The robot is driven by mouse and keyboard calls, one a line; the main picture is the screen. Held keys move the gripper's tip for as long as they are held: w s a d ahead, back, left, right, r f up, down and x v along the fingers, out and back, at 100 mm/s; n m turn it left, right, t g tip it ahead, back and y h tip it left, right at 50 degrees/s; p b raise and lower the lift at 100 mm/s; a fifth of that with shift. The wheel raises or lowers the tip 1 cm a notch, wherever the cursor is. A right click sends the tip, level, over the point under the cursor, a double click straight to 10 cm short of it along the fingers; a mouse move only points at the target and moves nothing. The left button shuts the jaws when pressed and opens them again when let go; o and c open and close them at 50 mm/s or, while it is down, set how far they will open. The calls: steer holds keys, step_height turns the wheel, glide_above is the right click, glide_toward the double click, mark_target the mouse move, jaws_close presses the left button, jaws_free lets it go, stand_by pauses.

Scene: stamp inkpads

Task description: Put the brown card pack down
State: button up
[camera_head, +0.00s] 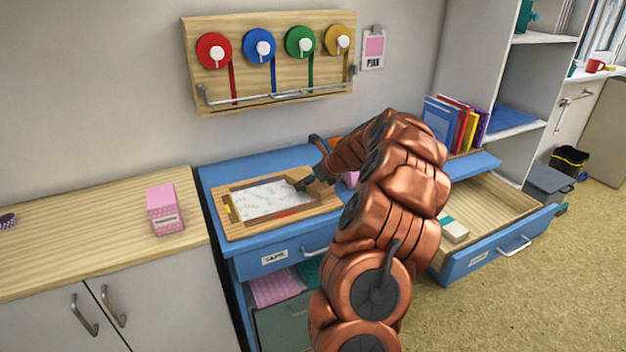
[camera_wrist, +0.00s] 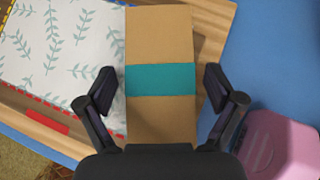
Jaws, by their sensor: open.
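The brown card pack (camera_wrist: 160,40) has a teal band around its middle. In the wrist view it lies between the two fingers of my gripper (camera_wrist: 159,90), over the right part of the wooden tray. My gripper is open, with a gap on each side of the pack. In the head view my gripper (camera_head: 303,184) is low over the right side of the tray (camera_head: 234,230), and I cannot make out the pack there. The tray holds a white sheet with a leaf pattern (camera_head: 265,200).
The tray sits on a blue desk (camera_head: 245,253). A pink object (camera_wrist: 280,145) is right of my gripper. An open drawer (camera_head: 540,225) juts out at the right with a small pale pack (camera_head: 455,232) inside. A pink box (camera_head: 165,208) stands on the left counter.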

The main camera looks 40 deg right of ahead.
steer(key=shift+r, duration=0.1)
steer(key=shift+s+r, duration=0.2)
steer(key=shift+r, duration=0.1)
steer(key=v, duration=1.1)
steer(key=w+a+r+n+g+y, duration=0.1)
steer(key=a+n+g+y, duration=0.2)
steer(key=a+n, duration=1.3)
steer(key=s+a+n+g, duration=0.1)
steer(key=s+a+g, duration=0.15)
steer(key=a, duration=0.75)
steer(key=s+a+n+g, duration=0.1)
steer(key=s+a, duration=0.3)
steer(key=a, duration=0.6)
steer(key=s+a+f+n+g+h, duration=0.1)
steer(key=s+a+f+n, duration=0.1)
steer(key=s+a+n, duration=0.4)
steer(key=s+a+f+n+g, duration=0.1)
steer(key=s+a+n+g, duration=0.2)
steer(key=s, duration=0.4)
steer(key=s+d+f+n+g+h, duration=0.1)
steer(key=s+f+n+h, duration=0.1)
steer(key=s+n, duration=0.6)
steer(key=s, duration=0.4)
steer(key=shift+s+d+f, duration=0.35)
steer(key=shift+s+d, duration=0.05)
